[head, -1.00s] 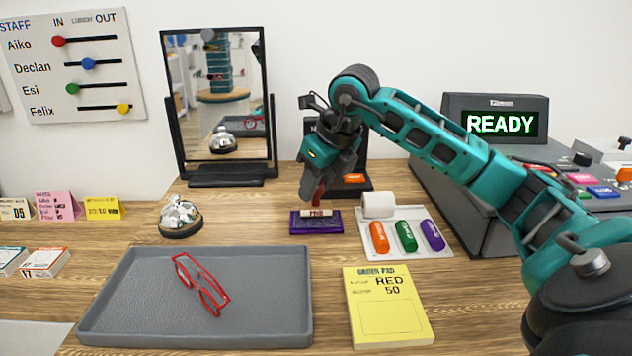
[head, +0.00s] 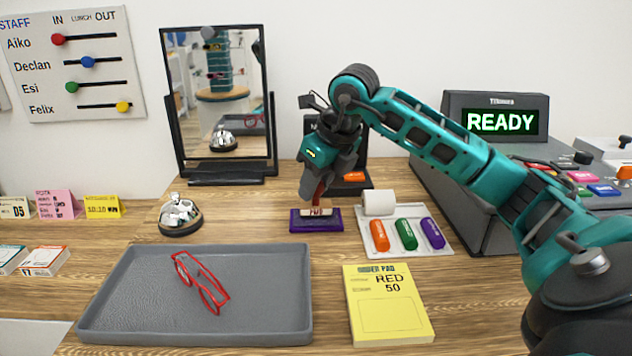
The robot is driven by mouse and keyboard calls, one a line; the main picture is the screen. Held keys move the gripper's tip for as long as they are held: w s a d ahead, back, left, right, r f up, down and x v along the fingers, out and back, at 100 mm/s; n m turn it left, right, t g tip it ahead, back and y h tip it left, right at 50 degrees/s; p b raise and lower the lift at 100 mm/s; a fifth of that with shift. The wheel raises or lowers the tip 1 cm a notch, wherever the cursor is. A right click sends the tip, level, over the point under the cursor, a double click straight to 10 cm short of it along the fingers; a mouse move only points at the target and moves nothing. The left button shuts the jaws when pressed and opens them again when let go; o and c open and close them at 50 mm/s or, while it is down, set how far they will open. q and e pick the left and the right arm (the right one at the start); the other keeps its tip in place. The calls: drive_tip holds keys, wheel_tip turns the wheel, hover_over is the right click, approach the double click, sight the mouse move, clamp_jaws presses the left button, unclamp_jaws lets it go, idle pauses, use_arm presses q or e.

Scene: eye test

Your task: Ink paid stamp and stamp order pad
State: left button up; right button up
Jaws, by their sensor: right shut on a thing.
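The paid stamp (head: 316,212), a small pale block with dark lettering and a red handle, is at a purple ink pad (head: 328,226) in the middle of the counter. My right gripper (head: 319,184) is shut on the stamp's handle from above, and partly hides it. I cannot tell whether the stamp's face touches the pad or is just over it. The yellow order pad (head: 390,318), printed "RED 50", lies flat at the front, right of the grey tray. My left gripper is not in view.
The grey tray (head: 130,325) holds red glasses (head: 203,284). A bell (head: 180,214) and mirror (head: 222,110) stand behind it. Right of the ink pad, a white tray (head: 390,245) holds orange, green and purple pieces and a white roll. A register (head: 502,122) reads "READY".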

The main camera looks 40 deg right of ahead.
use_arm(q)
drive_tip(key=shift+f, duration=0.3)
use_arm(e)
drive_tip(key=shift+f, duration=0.35)
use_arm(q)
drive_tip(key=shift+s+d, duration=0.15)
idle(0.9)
use_arm(e)
drive_tip(key=shift+r+p, duration=0.35)
drive_tip(key=shift+r, duration=0.15)
drive_tip(key=shift+r+p, duration=0.55)
drive_tip(key=shift+r, duration=0.15)
drive_tip(key=shift+r+p, duration=0.6)
drive_tip(key=shift+r, duration=0.1)
wheel_tip(320, 180, up, 3)
drive_tip(key=shift+f+p, duration=0.2)
drive_tip(key=shift+p, duration=1)
drive_tip(key=shift+r, duration=0.3)
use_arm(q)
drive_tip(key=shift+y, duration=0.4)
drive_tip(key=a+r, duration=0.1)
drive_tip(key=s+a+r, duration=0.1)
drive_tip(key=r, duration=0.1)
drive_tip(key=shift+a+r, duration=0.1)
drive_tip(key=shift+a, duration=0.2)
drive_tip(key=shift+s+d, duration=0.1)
use_arm(e)
drive_tip(key=shift+a, duration=0.1)
